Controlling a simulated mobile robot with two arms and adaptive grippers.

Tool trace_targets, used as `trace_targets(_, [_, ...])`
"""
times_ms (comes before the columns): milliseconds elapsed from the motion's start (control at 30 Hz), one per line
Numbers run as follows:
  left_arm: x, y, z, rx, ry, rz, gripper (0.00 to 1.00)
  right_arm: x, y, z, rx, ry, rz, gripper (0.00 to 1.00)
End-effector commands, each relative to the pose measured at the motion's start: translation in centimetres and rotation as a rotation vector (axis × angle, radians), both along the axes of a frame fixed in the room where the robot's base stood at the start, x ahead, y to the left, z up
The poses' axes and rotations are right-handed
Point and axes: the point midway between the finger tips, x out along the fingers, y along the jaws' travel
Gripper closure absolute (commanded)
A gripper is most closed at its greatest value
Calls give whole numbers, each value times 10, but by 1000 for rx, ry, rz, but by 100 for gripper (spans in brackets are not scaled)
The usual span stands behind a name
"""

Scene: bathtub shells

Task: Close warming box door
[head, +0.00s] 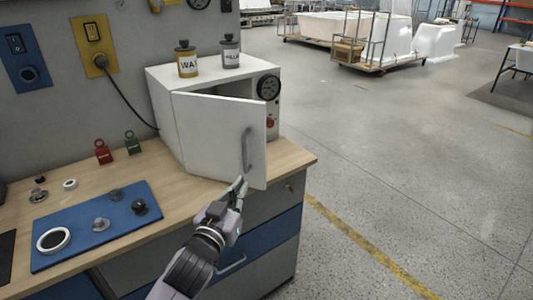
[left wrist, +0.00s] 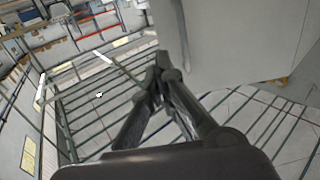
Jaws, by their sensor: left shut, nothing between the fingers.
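The white warming box (head: 166,112) stands on the wooden bench against the grey panel. Its door (head: 212,130) is hinged at the left and stands ajar, with a dark gap at the top right and a grey handle (head: 246,150) near its free edge. My left gripper (head: 240,184) is shut and empty at the lower right of the door, just below the handle. In the left wrist view the shut fingers (left wrist: 163,65) are beside a pale panel (left wrist: 235,40), probably the door; I cannot tell whether they touch. My right gripper is not in view.
Two labelled jars (head: 187,60) stand on top of the box. A blue mat (head: 85,243) with small parts lies on the bench (head: 185,190) at left. Red and green padlocks (head: 103,152) are near the panel. The floor at right is open.

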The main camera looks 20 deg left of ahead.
Motion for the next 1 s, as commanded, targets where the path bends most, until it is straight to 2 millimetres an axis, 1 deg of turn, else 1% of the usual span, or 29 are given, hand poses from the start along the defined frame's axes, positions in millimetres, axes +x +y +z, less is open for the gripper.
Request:
trace_targets(33, [5,0,1,1,-1,0,100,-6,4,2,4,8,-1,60])
trace_targets(167, [25,-1,3,2,0,0,100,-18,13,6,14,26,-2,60])
trace_targets(267, [47,-1,3,2,0,1,100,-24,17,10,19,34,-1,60])
trace_targets(400, [77,-3,3,3,0,1,100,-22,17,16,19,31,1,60])
trace_targets(600, [112,-4,2,1,1,0,100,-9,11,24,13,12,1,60])
trace_targets(700, [124,-4,1,3,1,0,100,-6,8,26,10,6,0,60])
trace_targets(800, [132,-5,0,1,2,0,100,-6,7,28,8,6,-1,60])
trace_targets(1000, [137,-6,-1,1,2,-1,100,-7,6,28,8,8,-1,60])
